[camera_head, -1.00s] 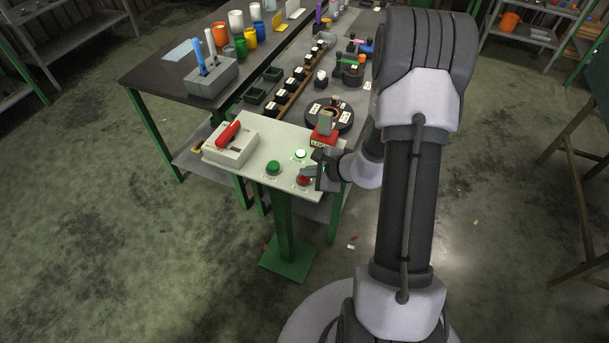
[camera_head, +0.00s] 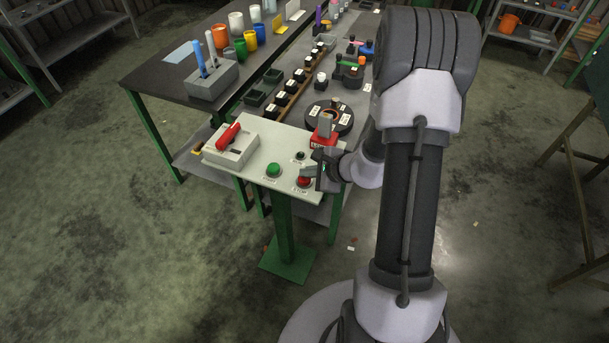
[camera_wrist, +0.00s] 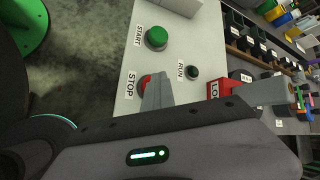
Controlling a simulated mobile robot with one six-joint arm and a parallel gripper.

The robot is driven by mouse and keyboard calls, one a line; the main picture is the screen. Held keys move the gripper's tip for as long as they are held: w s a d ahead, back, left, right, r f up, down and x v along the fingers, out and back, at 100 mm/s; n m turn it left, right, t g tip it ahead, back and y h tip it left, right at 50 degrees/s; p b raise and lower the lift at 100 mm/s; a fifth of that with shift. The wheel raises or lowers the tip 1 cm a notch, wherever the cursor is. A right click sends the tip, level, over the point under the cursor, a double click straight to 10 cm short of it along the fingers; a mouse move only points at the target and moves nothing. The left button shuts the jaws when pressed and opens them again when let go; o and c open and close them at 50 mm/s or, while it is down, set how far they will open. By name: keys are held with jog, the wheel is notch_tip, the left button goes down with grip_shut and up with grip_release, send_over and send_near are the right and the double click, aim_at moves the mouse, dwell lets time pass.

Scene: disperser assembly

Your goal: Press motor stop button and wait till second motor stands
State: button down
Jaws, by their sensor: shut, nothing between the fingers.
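The red STOP button (camera_head: 304,181) is at the near right of the pale control panel (camera_head: 238,175). In the wrist view the STOP button (camera_wrist: 145,80) is partly hidden behind my fingertips. My gripper (camera_head: 312,175) is shut and empty, its tips at the button; they appear to touch it, but how far it is pressed is hidden. The wrist view shows my gripper (camera_wrist: 157,92) too. The RUN lamp (camera_head: 300,156) is dark, also in the wrist view (camera_wrist: 193,72). The green START button (camera_head: 273,169) is left of STOP. I cannot tell which thing is the second motor.
A red block (camera_head: 324,139) with a grey upright piece stands beside my gripper. A grey box with a red lever (camera_head: 229,135) is on the panel's left. Behind is a round black disc (camera_head: 343,124) with white labels. The floor left of the panel stand is clear.

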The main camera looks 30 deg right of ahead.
aim_at(307, 179)
jog(key=shift+r, duration=0.65)
jog(key=shift+p, duration=0.3)
jog(key=shift+r+p, duration=1.55)
jog(key=shift+r, duration=1)
